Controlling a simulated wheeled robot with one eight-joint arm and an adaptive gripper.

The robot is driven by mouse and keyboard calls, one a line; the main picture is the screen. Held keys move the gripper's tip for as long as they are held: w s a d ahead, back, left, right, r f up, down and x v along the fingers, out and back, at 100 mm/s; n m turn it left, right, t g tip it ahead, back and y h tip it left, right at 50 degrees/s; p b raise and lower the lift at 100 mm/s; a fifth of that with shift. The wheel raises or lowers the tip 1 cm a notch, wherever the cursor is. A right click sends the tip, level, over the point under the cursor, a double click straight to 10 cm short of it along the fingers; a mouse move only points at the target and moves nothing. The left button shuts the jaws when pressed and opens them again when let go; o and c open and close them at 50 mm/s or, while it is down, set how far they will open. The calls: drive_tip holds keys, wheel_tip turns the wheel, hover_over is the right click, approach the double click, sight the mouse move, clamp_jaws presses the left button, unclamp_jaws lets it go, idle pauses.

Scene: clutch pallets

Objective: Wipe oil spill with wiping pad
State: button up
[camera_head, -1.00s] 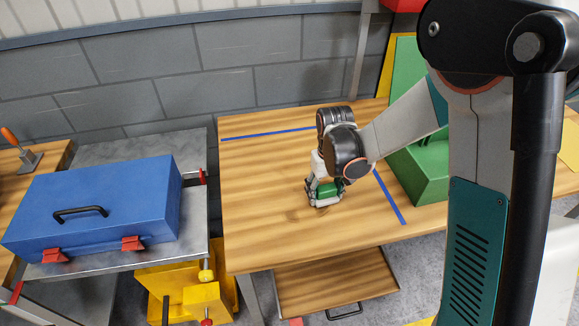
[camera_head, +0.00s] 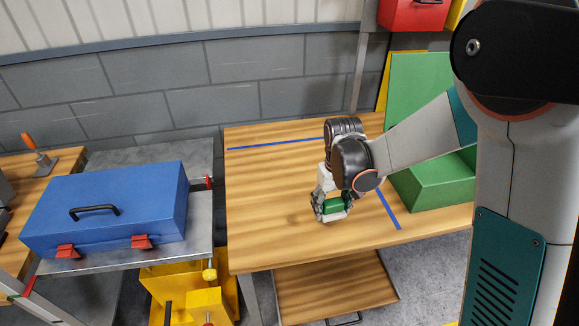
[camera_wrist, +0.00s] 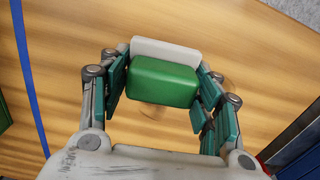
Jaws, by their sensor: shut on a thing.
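The wiping pad (camera_head: 334,206) is a small block, green with a white layer. My gripper (camera_head: 331,208) is shut on it, low over the wooden table (camera_head: 270,170). In the wrist view the pad (camera_wrist: 165,83) sits between the two teal-lined fingers (camera_wrist: 165,90). I cannot tell whether its underside touches the wood. A faint brownish stain, likely the oil spill (camera_head: 296,218), shows on the table just left of my gripper. In the wrist view a faint stain shows beside and below the pad, partly hidden by it and the fingers.
A blue toolbox (camera_head: 110,209) stands on a metal surface to the left. A green container (camera_head: 430,180) stands on the table's right side, behind my arm. Blue tape lines (camera_head: 388,210) mark the table. Yellow items (camera_head: 190,285) are below left. The table's left part is clear.

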sight(332, 199)
drive_tip(key=shift+r+p, duration=1.35)
drive_tip(key=shift+r, duration=1.1)
drive_tip(key=shift+w, duration=0.15)
